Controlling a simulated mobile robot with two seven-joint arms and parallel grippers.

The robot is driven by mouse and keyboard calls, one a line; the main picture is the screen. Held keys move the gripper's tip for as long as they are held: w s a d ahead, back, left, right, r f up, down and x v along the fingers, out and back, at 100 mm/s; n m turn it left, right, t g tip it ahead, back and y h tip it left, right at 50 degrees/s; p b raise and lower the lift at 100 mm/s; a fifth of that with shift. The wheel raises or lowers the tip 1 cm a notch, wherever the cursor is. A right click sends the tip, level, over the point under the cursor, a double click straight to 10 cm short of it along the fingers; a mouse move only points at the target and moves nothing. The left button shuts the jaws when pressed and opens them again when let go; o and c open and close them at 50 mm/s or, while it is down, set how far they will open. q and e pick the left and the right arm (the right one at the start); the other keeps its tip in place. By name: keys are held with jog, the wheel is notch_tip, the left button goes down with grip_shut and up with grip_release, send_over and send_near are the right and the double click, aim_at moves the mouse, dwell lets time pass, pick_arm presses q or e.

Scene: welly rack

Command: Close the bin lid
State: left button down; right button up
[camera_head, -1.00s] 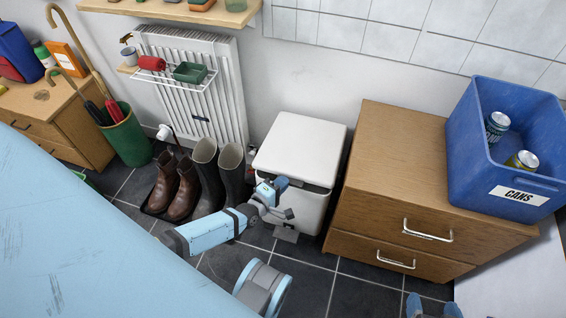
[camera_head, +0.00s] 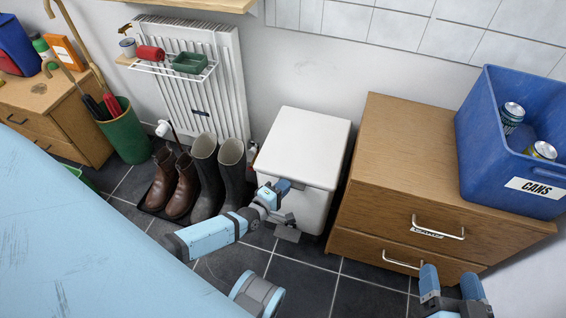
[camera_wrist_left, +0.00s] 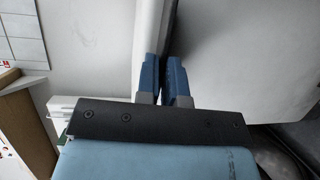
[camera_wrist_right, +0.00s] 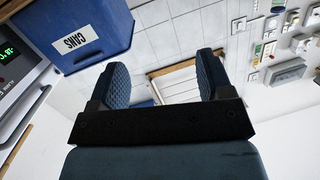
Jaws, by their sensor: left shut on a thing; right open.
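The white bin (camera_head: 308,208) stands on the floor between the boots and the wooden drawer unit. Its white lid (camera_head: 303,145) lies over the top, nearly level, with its front edge close to the body. My left gripper (camera_head: 284,187) is at the lid's front edge. In the left wrist view its blue fingers (camera_wrist_left: 166,78) are shut close together at the seam between the lid's pale edge (camera_wrist_left: 147,30) and the bin's body (camera_wrist_left: 240,75). The pinched part is hidden. My right gripper (camera_head: 451,279) is open and empty before the drawers; it also shows in the right wrist view (camera_wrist_right: 163,78).
The wooden drawer unit (camera_head: 395,150) stands right of the bin, with a blue cans crate (camera_head: 500,165) on top. Brown boots (camera_head: 172,183) and grey wellies (camera_head: 218,175) stand to the left. A radiator (camera_head: 190,85) is behind. Dark floor tiles (camera_head: 310,285) in front are clear.

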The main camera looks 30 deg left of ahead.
pick_arm(q)
jog(key=c, duration=1.5)
grip_release()
jog(key=shift+s+d+f, duration=0.1)
jog(key=shift+d+f, duration=0.05)
jog(key=shift+f, duration=0.3)
jog(key=shift+o, duration=1.1)
jog(key=shift+f, duration=0.1)
pick_arm(e)
jog(key=shift+w+f, duration=0.15)
jog(key=shift+f, duration=0.05)
pick_arm(q)
jog(key=s+a+r+p, duration=0.2)
jog(key=s+p, duration=0.1)
jog(key=s, duration=1)
jog(key=shift+s, duration=0.2)
pick_arm(e)
notch_tip(320, 180, down, 5)
jog(key=s+d+g+h, duration=0.1)
jog(key=s+d+g, duration=0.1)
jog(key=shift+d+g+h, duration=0.15)
jog(key=shift+g+h, duration=0.15)
jog(key=shift+w+r, duration=0.1)
jog(key=shift+r, duration=0.05)
